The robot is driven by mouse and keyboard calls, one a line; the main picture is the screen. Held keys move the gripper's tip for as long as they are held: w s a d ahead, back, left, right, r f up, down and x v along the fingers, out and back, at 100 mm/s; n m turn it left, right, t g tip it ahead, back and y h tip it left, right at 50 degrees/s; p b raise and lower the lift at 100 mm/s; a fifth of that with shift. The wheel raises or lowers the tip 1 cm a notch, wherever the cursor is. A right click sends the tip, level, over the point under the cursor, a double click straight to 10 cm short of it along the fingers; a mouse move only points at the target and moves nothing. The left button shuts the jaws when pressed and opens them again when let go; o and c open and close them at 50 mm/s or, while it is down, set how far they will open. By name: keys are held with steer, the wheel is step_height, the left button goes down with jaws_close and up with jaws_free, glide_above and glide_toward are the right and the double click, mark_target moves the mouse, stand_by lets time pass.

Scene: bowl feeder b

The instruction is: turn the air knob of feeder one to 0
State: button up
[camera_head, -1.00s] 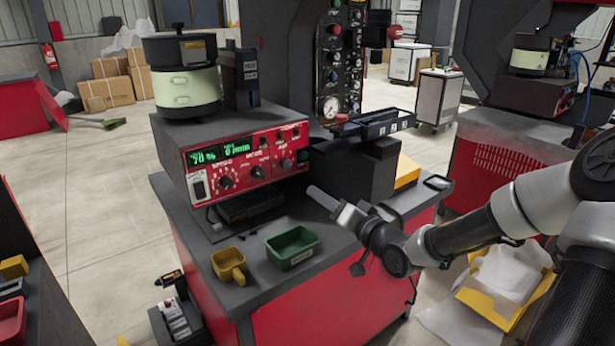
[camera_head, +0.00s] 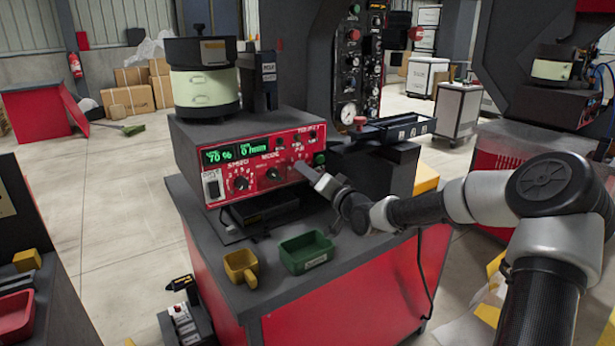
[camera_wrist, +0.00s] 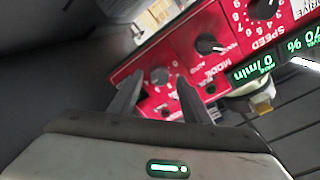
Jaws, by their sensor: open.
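The red control panel of feeder one (camera_head: 222,184) shows a green display with 70 % and 0 /min. The speed knob (camera_head: 241,183) and mode knob (camera_head: 273,174) are dark and round. In the wrist view a grey knob (camera_wrist: 160,75), seemingly the air knob, sits past the mode knob (camera_wrist: 208,43); its pointer setting is too blurred to read. My gripper (camera_wrist: 158,84) is open, its two fingers on either side of the grey knob in the picture; I cannot tell whether they touch it. In the head view my gripper (camera_head: 304,170) is at the panel's right part and hides that knob.
The round feeder bowl (camera_head: 203,88) stands on the control box. A yellow scoop (camera_head: 241,266) and a green bin (camera_head: 306,252) lie on the bench below. A black rail (camera_head: 395,128) juts out at the right, beyond a green button (camera_head: 319,158).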

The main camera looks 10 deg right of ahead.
steer(key=shift+x, duration=0.85)
steer(key=c, duration=1)
steer(key=shift+c, duration=0.2)
